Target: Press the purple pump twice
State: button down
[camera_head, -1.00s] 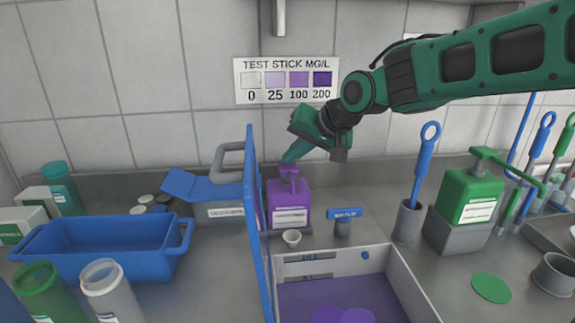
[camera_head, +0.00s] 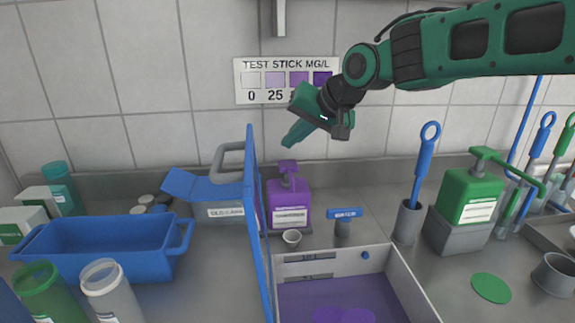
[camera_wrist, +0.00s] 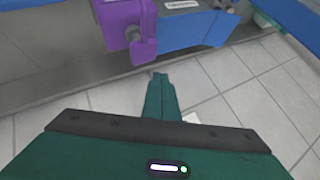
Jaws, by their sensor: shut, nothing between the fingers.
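The purple pump bottle (camera_head: 289,205) stands upright on the counter near the wall, just right of an upright blue panel. Its purple pump head (camera_head: 288,168) is on top and appears raised. The bottle also shows at the top of the wrist view (camera_wrist: 122,20), with its pump head (camera_wrist: 141,45) toward my fingers. My green gripper (camera_head: 287,143) is shut and empty. It hangs above the pump head with a visible gap between them. In the wrist view my closed fingers (camera_wrist: 160,78) point toward the pump head without touching it.
The upright blue panel (camera_head: 256,225) stands close at the bottle's left. A blue-handled stamp (camera_head: 344,215) and a green pump bottle (camera_head: 469,196) are to the right.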

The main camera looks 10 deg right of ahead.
jog(key=shift+r, duration=1.35)
jog(key=shift+d, duration=0.1)
dwell(1.5)
jog(key=s+d+f+m+g+h, duration=0.15)
jog(key=s+d+f, duration=0.25)
jog(key=d, duration=0.4)
jog(key=s+d+f+h, duration=0.2)
jog(key=s+d+f, duration=0.15)
jog(key=d, duration=0.35)
jog(key=s+d+f+m+g+h, duration=0.1)
jog(key=s+d+f, duration=0.3)
jog(key=d, duration=0.4)
jog(key=s+d+f+g, duration=0.1)
jog(key=s+d+f, duration=0.2)
jog(key=s, duration=0.4)
jog(key=s+d+f+m+g, duration=0.1)
jog(key=s+d+f+g, duration=0.1)
jog(key=s, duration=0.5)
jog(key=s+d+f+m+g+h, duration=0.1)
jog(key=s+d+f, duration=0.3)
jog(key=s, duration=0.4)
jog(key=shift+s+g, duration=0.1)
jog(key=shift+g, duration=0.25)
jog(key=shift+s+f, duration=0.1)
jog(key=shift+s, duration=0.35)
